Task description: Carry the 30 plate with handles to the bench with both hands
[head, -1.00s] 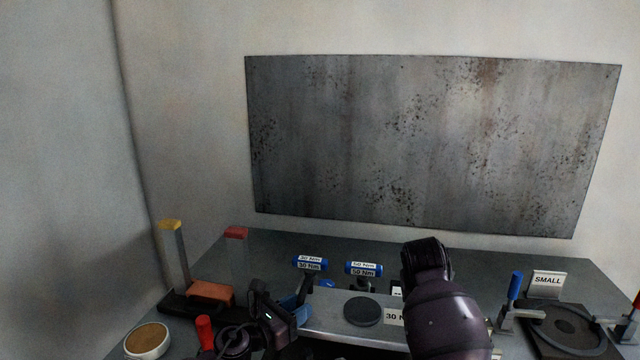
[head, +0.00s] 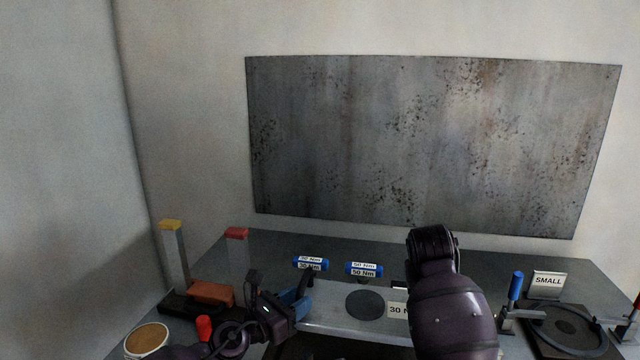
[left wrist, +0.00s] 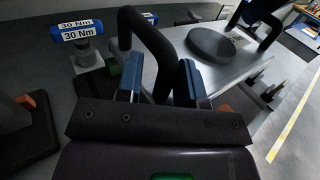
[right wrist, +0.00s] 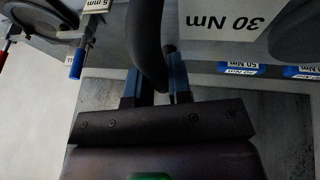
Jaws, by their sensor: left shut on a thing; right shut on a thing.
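The 30 plate (head: 328,306) is a grey metal plate with a dark disc (head: 365,304) on top and a white label (head: 398,310), partly covered by my right arm. My left gripper (head: 302,300) is shut on its black left handle, an arch that shows in the left wrist view (left wrist: 150,42). In the right wrist view, my right gripper (right wrist: 155,82) is shut on the curved black right handle (right wrist: 147,40), beside the upside-down 30 Nm label (right wrist: 232,22). In the head view my right arm hides that gripper and handle. The plate looks about level.
Blue 30 Nm (head: 310,264) and 50 Nm (head: 364,269) tools stand behind the plate. At left are yellow-topped (head: 172,250) and red-topped (head: 237,255) posts, an orange block (head: 211,293) and a round brown-topped pot (head: 147,340). At right are a SMALL sign (head: 548,281), a dark round fixture (head: 567,326) and a blue-handled clamp (head: 515,287).

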